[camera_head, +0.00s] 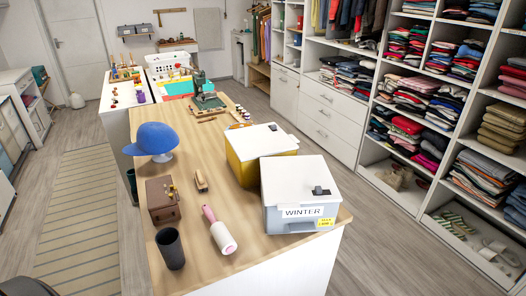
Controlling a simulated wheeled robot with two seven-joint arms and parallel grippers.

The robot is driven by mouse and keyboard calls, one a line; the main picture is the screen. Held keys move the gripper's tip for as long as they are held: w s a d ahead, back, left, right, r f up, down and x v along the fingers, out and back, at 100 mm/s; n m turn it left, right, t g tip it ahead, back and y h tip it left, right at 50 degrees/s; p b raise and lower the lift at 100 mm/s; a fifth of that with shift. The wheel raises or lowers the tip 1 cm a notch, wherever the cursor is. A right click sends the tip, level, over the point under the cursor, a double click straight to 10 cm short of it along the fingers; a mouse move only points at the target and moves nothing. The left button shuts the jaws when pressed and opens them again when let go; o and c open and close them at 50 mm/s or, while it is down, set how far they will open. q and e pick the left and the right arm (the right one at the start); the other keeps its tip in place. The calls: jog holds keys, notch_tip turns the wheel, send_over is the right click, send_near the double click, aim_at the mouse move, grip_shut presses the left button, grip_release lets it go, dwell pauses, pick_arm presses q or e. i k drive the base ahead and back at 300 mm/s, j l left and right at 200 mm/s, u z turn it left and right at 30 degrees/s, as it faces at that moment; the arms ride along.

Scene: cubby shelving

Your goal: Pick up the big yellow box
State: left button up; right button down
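The big yellow box (243,172) stands on the wooden-topped table, with yellow sides and a white lid that looks closed. A white-lidded grey box (296,185) labelled "WINTER" stands in front of it and to the right, hiding part of its front side. Neither of my grippers shows in the view. A dark rounded shape at the bottom left corner may be part of my own arm.
The table (210,275) also holds a blue cap (152,138), a brown box (162,199), a brush (201,181), a lint roller (219,231) and a dark cup (170,248). A green sewing machine (205,95) is at the far end. Shelves of folded clothes line the right.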

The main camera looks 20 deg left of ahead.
aim_at(248, 173)
jog(key=i+l+u, duration=0.2)
jog(key=u, duration=0.25)
jog(key=i+l+u, duration=0.2)
jog(key=u, duration=0.3)
jog(key=i+l+u, duration=0.1)
jog(key=l+u, duration=0.35)
jog(key=i+l+u, duration=0.15)
jog(key=l, duration=0.7)
jog(key=i+l+u, duration=0.1)
jog(key=l, duration=0.8)
jog(key=i+l+u, duration=0.15)
jog(key=l, duration=0.75)
